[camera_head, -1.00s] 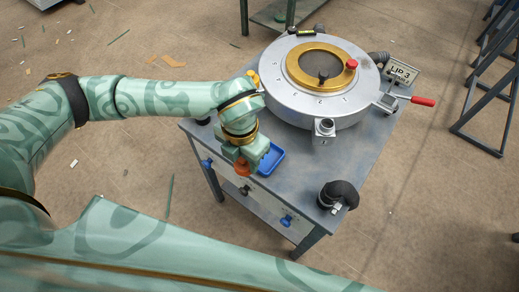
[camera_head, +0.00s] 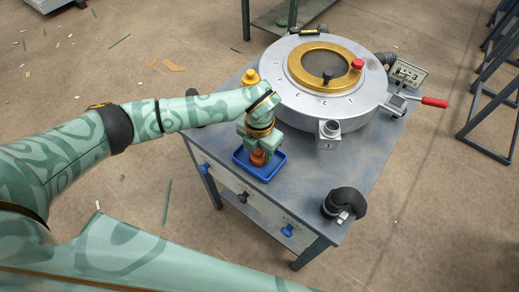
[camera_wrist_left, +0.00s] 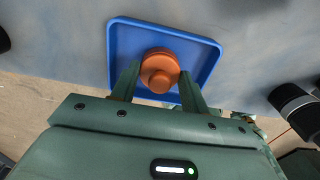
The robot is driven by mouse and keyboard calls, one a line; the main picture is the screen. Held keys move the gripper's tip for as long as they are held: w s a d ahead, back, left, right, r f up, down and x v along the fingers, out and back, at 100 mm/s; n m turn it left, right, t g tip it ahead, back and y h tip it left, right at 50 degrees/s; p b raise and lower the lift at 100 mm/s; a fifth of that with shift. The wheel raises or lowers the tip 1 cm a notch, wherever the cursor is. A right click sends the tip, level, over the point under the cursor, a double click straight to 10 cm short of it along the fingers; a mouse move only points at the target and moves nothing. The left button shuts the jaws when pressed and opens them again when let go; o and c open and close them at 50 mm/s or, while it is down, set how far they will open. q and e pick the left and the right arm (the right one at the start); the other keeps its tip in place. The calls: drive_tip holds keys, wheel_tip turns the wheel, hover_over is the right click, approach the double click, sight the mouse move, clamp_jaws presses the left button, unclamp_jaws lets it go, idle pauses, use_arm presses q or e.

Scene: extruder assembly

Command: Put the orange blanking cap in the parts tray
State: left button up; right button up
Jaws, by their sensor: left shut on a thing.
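The orange blanking cap (camera_head: 258,157) is between the fingers of my left gripper (camera_head: 257,153), which is shut on it. The cap also shows in the left wrist view (camera_wrist_left: 159,69), with the gripper fingers (camera_wrist_left: 158,85) on either side. The blue parts tray (camera_head: 262,175) lies on the table's front left area. In the left wrist view the tray's rim (camera_wrist_left: 165,24) surrounds the cap on the far side and both sides. The cap is over or inside the tray; I cannot tell whether it touches the floor. My right gripper is not in view.
A large round silver machine with a gold ring (camera_head: 329,88) fills the back of the table (camera_head: 305,187). A yellow knobbed part (camera_head: 251,78) stands behind my left wrist. A black elbow fitting (camera_head: 345,203) sits at the front right corner. The table between tray and fitting is clear.

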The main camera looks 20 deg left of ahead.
sight(259, 150)
use_arm(q)
drive_tip(key=shift+f, duration=0.1)
drive_tip(key=o, duration=1)
drive_tip(key=shift+r+p, duration=1.55)
drive_tip(key=shift+r, duration=4.6)
